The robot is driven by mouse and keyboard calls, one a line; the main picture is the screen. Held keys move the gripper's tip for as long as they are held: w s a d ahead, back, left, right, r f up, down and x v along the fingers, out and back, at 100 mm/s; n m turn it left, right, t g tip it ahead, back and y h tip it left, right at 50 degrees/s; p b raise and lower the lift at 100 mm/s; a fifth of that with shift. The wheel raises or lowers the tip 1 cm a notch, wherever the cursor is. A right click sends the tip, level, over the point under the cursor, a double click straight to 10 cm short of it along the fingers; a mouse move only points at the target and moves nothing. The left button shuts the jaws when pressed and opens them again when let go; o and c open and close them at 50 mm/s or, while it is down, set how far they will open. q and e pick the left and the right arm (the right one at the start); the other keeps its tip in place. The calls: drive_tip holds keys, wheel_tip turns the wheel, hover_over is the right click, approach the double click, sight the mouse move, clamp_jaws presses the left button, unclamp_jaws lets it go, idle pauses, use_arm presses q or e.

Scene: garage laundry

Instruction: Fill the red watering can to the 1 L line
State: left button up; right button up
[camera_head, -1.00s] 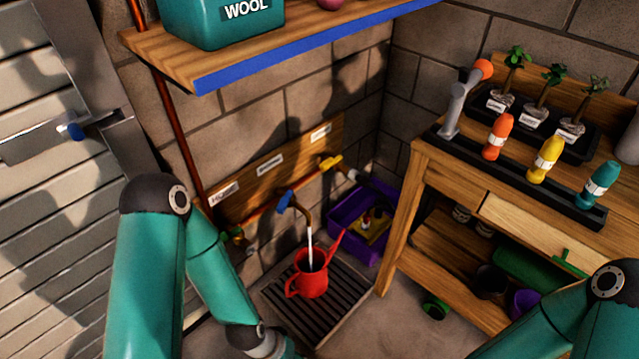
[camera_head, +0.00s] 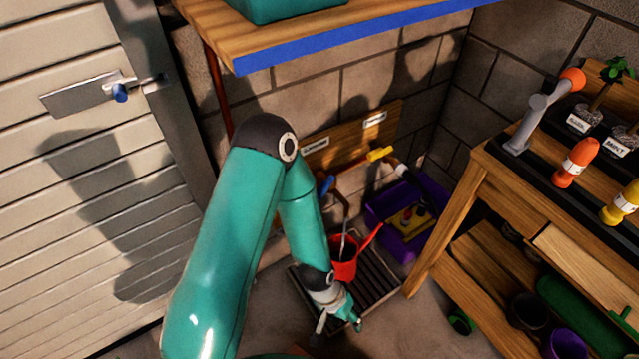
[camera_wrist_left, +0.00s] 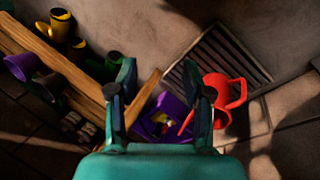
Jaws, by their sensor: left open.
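The red watering can (camera_head: 344,268) stands upright on the drain grate (camera_head: 384,284), partly hidden by my left arm. A thin pale stream of water shows above its opening, below the tap with the blue handle (camera_head: 326,184). The water level and any 1 L mark cannot be made out. My left gripper (camera_head: 342,322) is open and empty, low in front of the can. In the left wrist view the can (camera_wrist_left: 228,92) is just right of the open fingers (camera_wrist_left: 160,92), apart from them as far as I can tell. My right gripper is not in view.
A tap with a yellow handle (camera_head: 380,153) is right of the blue one, above a purple crate (camera_head: 436,190). A wooden bench (camera_head: 510,215) stands on the right with bottles and plants. A wooden shelf (camera_head: 300,38) hangs above. A shutter door (camera_head: 90,200) is on the left.

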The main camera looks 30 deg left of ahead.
use_arm(q)
drive_tip(key=w+a, duration=0.2)
drive_tip(key=w, duration=0.7)
wheel_tip(320, 180, up, 27)
drive_tip(key=y+b, duration=0.4)
hover_over(322, 188)
drive_tip(key=shift+m+g, duration=0.3)
wheel_tip(322, 188, down, 16)
drive_tip(key=b, duration=0.5)
drive_tip(key=shift+f+b, duration=0.2)
drive_tip(key=shift+b, duration=0.1)
drive_tip(key=shift+c, duration=0.2)
